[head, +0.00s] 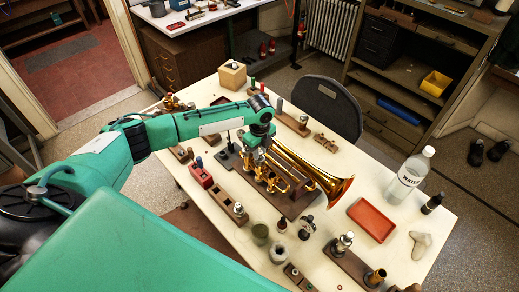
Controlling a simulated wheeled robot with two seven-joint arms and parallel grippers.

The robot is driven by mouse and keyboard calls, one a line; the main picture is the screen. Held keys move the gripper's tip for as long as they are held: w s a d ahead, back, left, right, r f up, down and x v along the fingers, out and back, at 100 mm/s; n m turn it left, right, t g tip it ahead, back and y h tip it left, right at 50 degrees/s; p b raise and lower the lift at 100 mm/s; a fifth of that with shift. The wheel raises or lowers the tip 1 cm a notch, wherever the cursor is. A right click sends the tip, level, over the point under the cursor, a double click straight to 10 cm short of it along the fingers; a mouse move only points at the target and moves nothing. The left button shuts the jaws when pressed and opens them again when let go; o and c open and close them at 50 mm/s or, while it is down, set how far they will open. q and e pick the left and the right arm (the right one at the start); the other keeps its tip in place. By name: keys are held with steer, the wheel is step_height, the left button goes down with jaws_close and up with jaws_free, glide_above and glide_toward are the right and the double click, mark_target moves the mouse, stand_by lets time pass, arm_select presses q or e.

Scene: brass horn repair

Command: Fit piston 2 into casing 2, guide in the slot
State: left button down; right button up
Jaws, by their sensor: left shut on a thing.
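The brass horn (318,178) lies on a dark wooden stand on the cream table, its bell toward the right. Its valve casings (273,180) are at the left part of the horn, below my left gripper. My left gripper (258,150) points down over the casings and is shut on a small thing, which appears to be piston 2. The fingers and the arm hide most of it. I cannot tell whether it is inside casing 2, nor see the guide or the slot. My right gripper is not in view.
A red block (200,175) and a wooden block (230,205) with small parts stand left of the horn. An orange tray (371,220), a water bottle (408,178) and a dark bottle (432,204) are at the right. Small pots and holders crowd the front. A chair (331,107) stands behind.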

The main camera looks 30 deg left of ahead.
arm_select(q)
steer(key=shift+f+b, duration=0.3)
steer(key=shift+f, duration=0.4)
steer(key=c, duration=1.2)
jaws_free()
steer(key=shift+o, duration=0.2)
steer(key=shift+r, duration=0.1)
steer(key=shift+r, duration=0.35)
step_height(320, 180, up, 13)
steer(key=b, duration=0.4)
steer(key=shift+s+f, duration=0.1)
